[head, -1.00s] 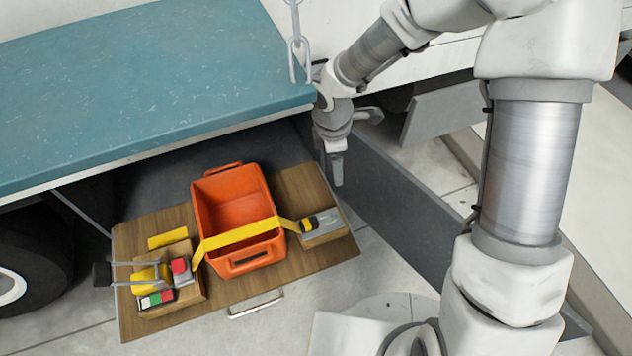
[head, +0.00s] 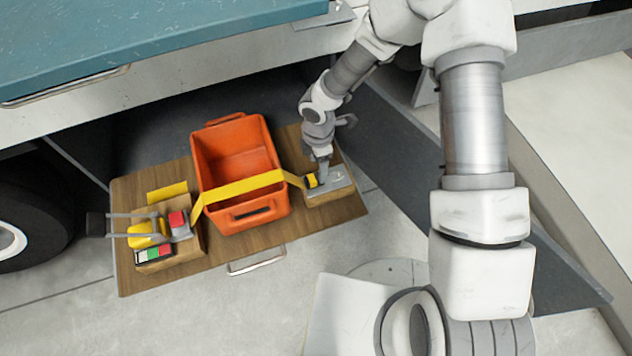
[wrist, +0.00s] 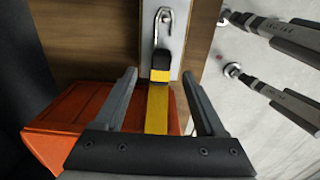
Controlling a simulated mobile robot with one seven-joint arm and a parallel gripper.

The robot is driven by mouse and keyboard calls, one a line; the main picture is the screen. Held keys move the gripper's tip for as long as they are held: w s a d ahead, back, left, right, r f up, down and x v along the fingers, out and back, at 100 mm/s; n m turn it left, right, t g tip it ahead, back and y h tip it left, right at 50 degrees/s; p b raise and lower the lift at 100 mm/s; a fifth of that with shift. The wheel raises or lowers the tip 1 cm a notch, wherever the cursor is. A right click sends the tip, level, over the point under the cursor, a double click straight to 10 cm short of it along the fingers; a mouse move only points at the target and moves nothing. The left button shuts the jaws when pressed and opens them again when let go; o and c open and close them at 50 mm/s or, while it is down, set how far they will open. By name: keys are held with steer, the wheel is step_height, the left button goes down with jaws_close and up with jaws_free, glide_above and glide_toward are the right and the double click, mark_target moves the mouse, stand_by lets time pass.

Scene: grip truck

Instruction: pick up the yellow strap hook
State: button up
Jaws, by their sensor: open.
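The yellow strap (head: 240,187) lies across the orange crate, and its right end carries a black-and-yellow fitting with a metal hook. In the wrist view the hook (wrist: 163,27) is a silver loop lying on a grey plate, with the yellow and black fitting (wrist: 160,69) below it. My gripper (head: 324,168) is above the wooden block at the right end of the drawer, close to the fitting. In the wrist view my gripper (wrist: 158,80) has its two fingers apart, on either side of the strap and fitting. Nothing is between them in their grip.
The orange crate (head: 280,152) stands mid-drawer on the wooden board (head: 347,207). At left, a block (head: 188,250) bears the ratchet (head: 182,222) and coloured buttons. A teal bench top (head: 150,50) overhangs behind. The drawer handle (head: 257,264) is in front.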

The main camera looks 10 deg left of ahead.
mark_target(316, 177)
steer(key=shift+s+a+f+b, duration=0.15)
steer(key=shift+f+b, duration=0.45)
steer(key=shift+f, duration=0.9)
steer(key=shift+s+a+f+b, duration=0.1)
steer(key=shift+f+b, duration=0.5)
steer(key=shift+f, duration=0.9)
jaws_close()
